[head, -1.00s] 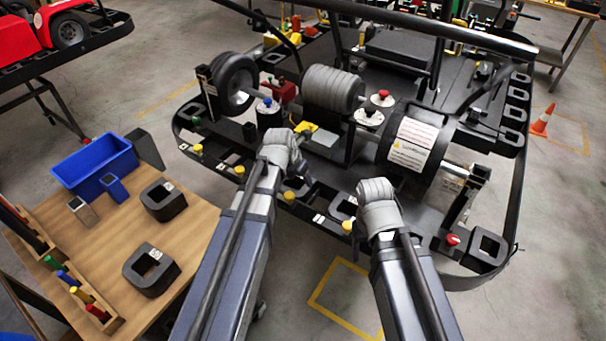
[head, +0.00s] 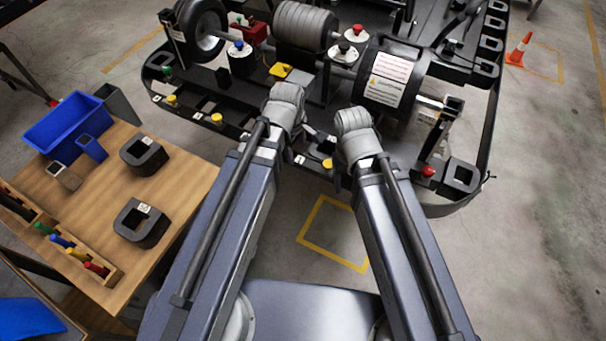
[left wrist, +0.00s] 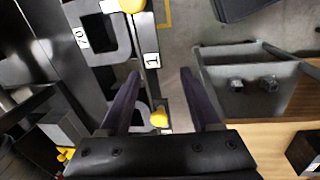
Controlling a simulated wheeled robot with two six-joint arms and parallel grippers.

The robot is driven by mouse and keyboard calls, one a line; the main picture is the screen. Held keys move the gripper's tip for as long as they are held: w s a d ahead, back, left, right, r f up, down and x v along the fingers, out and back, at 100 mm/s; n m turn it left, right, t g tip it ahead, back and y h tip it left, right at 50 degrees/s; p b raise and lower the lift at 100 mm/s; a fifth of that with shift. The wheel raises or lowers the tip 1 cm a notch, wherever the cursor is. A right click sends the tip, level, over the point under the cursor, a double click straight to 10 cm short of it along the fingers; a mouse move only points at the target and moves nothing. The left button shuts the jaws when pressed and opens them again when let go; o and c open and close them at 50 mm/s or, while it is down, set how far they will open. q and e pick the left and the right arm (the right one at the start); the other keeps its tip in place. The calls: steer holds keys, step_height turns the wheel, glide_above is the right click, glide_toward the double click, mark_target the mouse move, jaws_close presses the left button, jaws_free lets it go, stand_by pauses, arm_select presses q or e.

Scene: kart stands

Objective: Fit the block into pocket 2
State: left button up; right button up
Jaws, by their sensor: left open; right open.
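My left gripper (head: 296,150) is over the front edge of the kart stand (head: 436,210). In the left wrist view its two fingers (left wrist: 163,85) are apart with nothing between them. My right gripper (head: 340,165) is beside it, near the same edge; its fingers are mostly hidden by the wrist. Two dark blocks with square openings and white labels, a rear one (head: 145,152) and a front one (head: 141,222), lie on the wooden table. In the left wrist view, a square-framed pocket (left wrist: 105,38) lies left of the fingers; its label is hard to read. A label "1" is nearby.
A blue bin (head: 62,122), a grey bin (head: 118,102), small blue (head: 91,148) and grey (head: 65,178) containers and a rack of coloured handles (head: 75,252) are on the table. A motor drum (head: 398,72) stands on the kart. Floor between table and kart is open.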

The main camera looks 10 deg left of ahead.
arm_select(q)
steer(key=s+d+m+g+y, duration=0.1)
steer(key=s+d+m, duration=0.2)
steer(key=s+m, duration=0.6)
steer(key=m, duration=0.8)
steer(key=shift+d+g+y, duration=0.15)
steer(key=shift+g+y, duration=0.25)
